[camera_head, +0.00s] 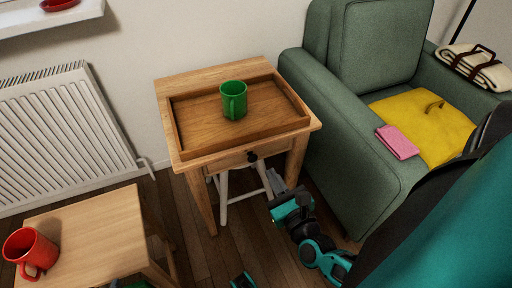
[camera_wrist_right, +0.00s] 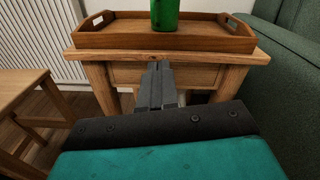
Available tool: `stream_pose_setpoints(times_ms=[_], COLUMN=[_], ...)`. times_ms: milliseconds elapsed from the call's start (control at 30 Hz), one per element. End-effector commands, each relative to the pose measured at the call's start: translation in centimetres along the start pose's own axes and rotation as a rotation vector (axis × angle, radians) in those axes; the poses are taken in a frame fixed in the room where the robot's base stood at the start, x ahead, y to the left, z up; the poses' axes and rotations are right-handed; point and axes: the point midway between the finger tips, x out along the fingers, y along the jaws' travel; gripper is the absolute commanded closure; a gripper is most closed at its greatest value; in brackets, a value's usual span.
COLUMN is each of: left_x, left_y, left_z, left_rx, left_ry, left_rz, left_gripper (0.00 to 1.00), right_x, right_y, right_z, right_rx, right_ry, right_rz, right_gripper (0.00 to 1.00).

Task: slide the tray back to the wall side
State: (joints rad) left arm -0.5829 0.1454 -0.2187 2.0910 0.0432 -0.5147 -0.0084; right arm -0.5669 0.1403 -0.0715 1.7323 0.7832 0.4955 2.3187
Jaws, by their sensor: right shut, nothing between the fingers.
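The wooden tray (camera_head: 245,139) lies flat on a small wooden side table (camera_head: 200,79). Its front wall is close to the table's front edge, and a bare strip of tabletop shows behind it, on the wall side. A green mug (camera_head: 234,100) stands upright in the tray. My right gripper (camera_head: 275,181) is shut and empty, in front of the table and below the tabletop. In the right wrist view its fingers (camera_wrist_right: 158,82) point at the table front, below the tray (camera_wrist_right: 160,41).
A green armchair (camera_head: 330,110) stands close on the table's right. A white radiator (camera_head: 62,135) is on the wall at left. A wooden stool (camera_head: 90,225) with a red mug (camera_head: 30,250) stands front left. A dark knob (camera_head: 252,156) sticks out of the table's drawer front.

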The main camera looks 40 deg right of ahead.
Motion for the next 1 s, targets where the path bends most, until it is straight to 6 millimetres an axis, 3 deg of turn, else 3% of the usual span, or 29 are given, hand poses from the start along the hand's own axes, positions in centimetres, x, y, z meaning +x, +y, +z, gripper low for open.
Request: stream_pose_setpoints(times_ms=[100, 333, 800, 1000], left_x=[0.4, 0.5, 0.9, 1.1], left_y=[0.1, 0.3, 0.5, 0.7], left_z=[0.3, 0.4, 0.9, 0.8], left_rx=[-0.001, -0.001, -0.002, -0.005], left_ry=[0.007, 0.004, 0.006, 0.01], left_rz=[0.005, 0.009, 0.016, 0.02], left_gripper=[0.57, 0.57, 0.57, 0.57], right_x=[0.1, 1.4, 10.8, 13.2], right_y=[-0.8, -1.2, -1.8, -1.9], right_z=[-1.1, -1.1, -1.1, -1.1], right_rx=[0.143, 0.202, 0.198, 0.197], right_ry=[-0.011, -0.018, -0.018, -0.016], right_rz=[-0.046, -0.063, -0.062, -0.061], right_gripper=[1.0, 1.0, 1.0, 1.0])
